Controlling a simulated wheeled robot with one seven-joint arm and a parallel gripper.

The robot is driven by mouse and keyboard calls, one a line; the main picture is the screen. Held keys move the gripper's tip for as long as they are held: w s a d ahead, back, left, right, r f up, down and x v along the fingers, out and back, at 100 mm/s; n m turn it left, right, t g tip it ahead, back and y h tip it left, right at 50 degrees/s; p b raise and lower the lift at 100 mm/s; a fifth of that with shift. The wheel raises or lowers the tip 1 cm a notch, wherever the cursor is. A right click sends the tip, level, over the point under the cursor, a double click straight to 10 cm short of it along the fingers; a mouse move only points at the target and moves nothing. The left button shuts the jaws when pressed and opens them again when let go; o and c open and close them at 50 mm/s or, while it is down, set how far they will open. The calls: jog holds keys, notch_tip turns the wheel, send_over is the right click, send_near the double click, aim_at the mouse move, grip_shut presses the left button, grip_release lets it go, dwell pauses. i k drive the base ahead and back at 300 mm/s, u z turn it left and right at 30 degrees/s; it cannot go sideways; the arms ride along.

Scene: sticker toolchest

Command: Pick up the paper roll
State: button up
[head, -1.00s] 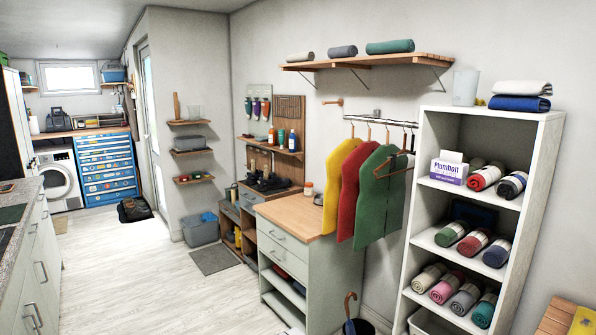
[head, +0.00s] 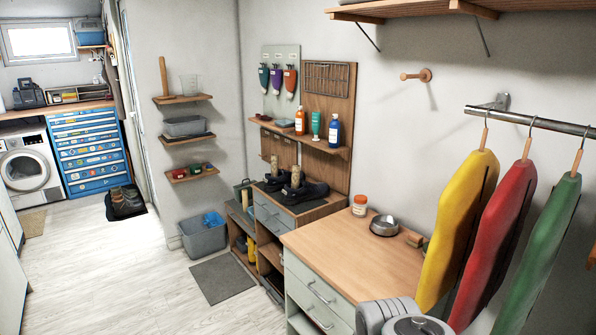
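I cannot clearly make out a paper roll in the head view. A pale sliver at the far left edge, beside a dark caddy (head: 28,95) on the counter over the washing machine, is cut off and too small to identify. My gripper is not in view; only grey rounded parts of my arm show at the bottom right.
A cabinet with a wooden top (head: 350,262) stands at the right, bearing a jar (head: 360,205) and a metal bowl (head: 384,226). A grey bin (head: 203,236) stands by the wall. The pale floor (head: 120,285) is largely clear.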

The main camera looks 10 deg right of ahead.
aim_at(296, 169)
jog(key=u, duration=0.15)
jog(key=i, duration=0.65)
jog(key=u, duration=1.1)
jog(key=i, duration=0.85)
jog(key=u, duration=0.4)
jog(key=i, duration=0.9)
jog(key=z, duration=1)
jog(key=i, duration=0.75)
jog(key=z, duration=0.9)
jog(key=i, duration=0.55)
